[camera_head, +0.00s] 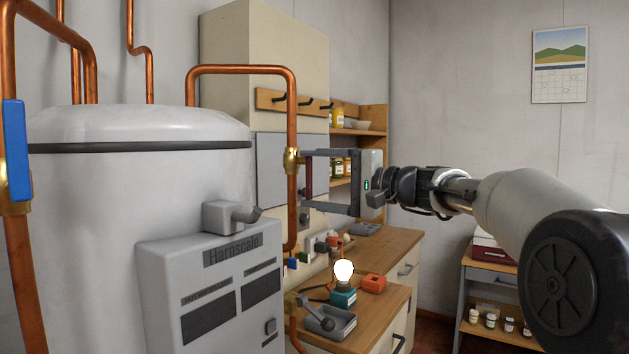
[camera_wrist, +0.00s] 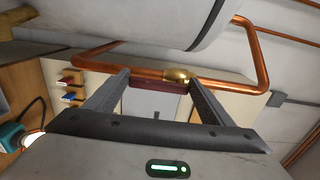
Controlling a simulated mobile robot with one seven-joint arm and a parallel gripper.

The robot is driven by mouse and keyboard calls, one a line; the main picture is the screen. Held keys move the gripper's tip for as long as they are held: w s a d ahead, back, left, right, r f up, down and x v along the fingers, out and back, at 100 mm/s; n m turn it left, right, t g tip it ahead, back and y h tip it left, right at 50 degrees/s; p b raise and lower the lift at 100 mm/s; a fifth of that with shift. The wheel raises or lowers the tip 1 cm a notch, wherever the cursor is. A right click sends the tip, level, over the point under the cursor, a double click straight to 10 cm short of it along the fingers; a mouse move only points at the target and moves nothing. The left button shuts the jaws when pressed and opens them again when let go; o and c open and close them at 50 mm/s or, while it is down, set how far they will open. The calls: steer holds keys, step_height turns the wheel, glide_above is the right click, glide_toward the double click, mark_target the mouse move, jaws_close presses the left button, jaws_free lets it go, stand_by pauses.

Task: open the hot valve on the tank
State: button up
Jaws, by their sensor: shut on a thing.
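The white tank (camera_head: 140,190) with a label plate stands at the left in the head view. A copper pipe (camera_head: 291,110) drops beside it with a brass valve body (camera_head: 291,160). The valve's dark red handle (camera_head: 309,178) runs along the pipe; it also shows in the wrist view (camera_wrist: 158,87) beside the brass body (camera_wrist: 176,76). My gripper (camera_head: 305,181) reaches in from the right, its two fingers above and below the handle, shut on its ends. The exact finger contact is small and partly hidden.
A blue valve handle (camera_head: 15,150) sits on another copper pipe at the far left. Below my gripper, a wooden counter (camera_head: 385,250) carries a lit bulb (camera_head: 344,271), an orange block (camera_head: 373,283) and a grey tray (camera_head: 330,322). Hooks and a shelf stand behind.

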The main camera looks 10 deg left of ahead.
steer(key=o, duration=1.5)
steer(key=shift+d, duration=0.15)
steer(key=p+v, duration=0.1)
steer(key=v, duration=1.6)
steer(key=shift+s+d, duration=0.1)
